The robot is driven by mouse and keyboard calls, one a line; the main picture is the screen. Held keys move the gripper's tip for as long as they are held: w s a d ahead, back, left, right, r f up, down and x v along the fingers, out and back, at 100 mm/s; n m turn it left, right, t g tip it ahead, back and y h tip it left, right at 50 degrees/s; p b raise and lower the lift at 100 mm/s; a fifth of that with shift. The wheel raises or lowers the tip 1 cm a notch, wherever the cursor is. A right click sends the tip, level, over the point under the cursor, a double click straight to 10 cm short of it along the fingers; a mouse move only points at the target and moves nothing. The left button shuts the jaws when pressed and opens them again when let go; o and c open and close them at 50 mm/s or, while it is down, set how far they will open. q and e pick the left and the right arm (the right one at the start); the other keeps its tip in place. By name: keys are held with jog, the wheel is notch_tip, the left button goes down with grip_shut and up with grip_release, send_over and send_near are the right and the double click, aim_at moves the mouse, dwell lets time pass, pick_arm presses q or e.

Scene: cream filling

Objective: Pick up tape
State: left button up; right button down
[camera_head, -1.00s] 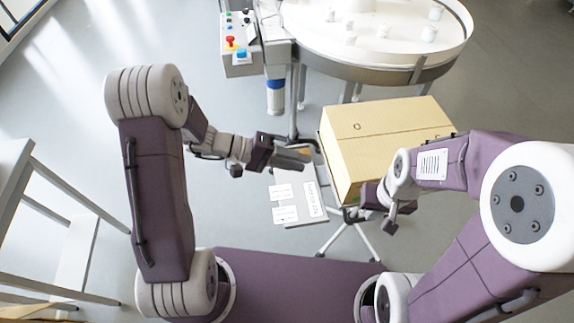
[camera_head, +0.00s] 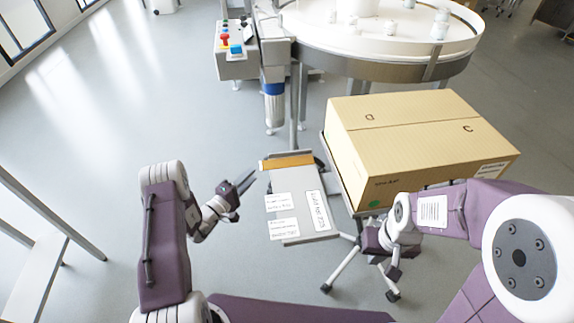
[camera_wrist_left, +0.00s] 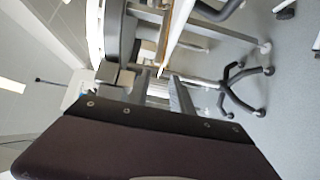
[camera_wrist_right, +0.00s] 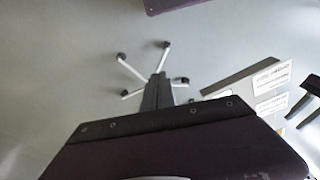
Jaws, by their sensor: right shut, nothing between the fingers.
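No clear roll of tape shows. An orange-brown band (camera_head: 287,162), possibly the tape, lies across the far end of a grey panel (camera_head: 290,228) with white labels in the head view. My left gripper (camera_head: 246,183) is open and empty, left of the panel and apart from it. Its two fingers also show apart in the left wrist view (camera_wrist_left: 165,92). My right gripper (camera_head: 391,272) is low in front of the cardboard box. In the right wrist view its fingers (camera_wrist_right: 158,92) are shut together with nothing between them.
A closed cardboard box (camera_head: 400,140) rests on a wheeled stand right of the panel. Behind is a round white table (camera_head: 380,48) with several small jars. A control box (camera_head: 236,65) stands left of it. Open floor (camera_head: 130,110) lies at the left.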

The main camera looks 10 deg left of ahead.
aim_at(268, 162)
pick_arm(q)
jog(key=b+x, duration=0.1)
jog(key=x, duration=0.3)
jog(key=shift+w+d+f+b, duration=0.2)
jog(key=shift+d+b, duration=0.1)
jog(key=shift+d, duration=0.1)
jog(key=shift+w+r, duration=0.15)
jog(key=shift+w, duration=0.05)
grip_shut()
